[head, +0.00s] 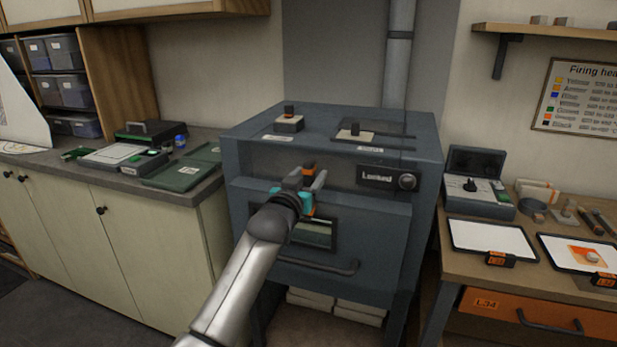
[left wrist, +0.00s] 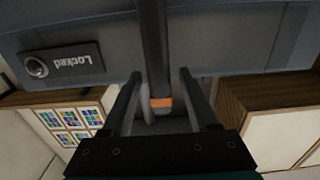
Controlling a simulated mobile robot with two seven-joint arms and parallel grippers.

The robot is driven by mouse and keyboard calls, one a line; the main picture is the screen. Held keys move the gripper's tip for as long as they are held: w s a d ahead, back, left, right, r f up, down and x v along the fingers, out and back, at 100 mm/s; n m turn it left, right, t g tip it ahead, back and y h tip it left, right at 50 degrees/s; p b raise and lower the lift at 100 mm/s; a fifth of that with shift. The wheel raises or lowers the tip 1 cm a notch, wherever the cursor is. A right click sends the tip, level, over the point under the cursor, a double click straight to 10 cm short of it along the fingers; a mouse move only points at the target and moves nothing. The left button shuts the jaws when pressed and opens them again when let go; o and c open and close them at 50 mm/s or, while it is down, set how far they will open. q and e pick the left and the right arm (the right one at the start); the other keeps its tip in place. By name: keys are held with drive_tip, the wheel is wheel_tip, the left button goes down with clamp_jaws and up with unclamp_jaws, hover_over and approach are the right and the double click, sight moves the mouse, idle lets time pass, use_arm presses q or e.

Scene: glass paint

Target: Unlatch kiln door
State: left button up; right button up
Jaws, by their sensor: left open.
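The blue-grey kiln (head: 260,152) stands in the middle of the head view. Its door (head: 382,230) is closed, with a small window and a bar handle (head: 322,266) low on it. A plate reading "Locked" (head: 376,177) with a round metal knob sits at the upper right of the front; it also shows in the left wrist view (left wrist: 72,60). My left gripper (head: 307,178) is open at the upper front. A dark latch lever with an orange band (left wrist: 160,102) lies between its spread fingers (left wrist: 160,85). Finger contact with it cannot be told. My right gripper is out of view.
A counter (head: 60,162) with green trays and a device stands left of the kiln. A wooden workbench (head: 480,255) with white trays stands close on the right. Small switch boxes (head: 289,123) sit on the kiln top.

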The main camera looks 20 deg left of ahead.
use_arm(q)
clamp_jaws()
idle(0.4)
idle(0.9)
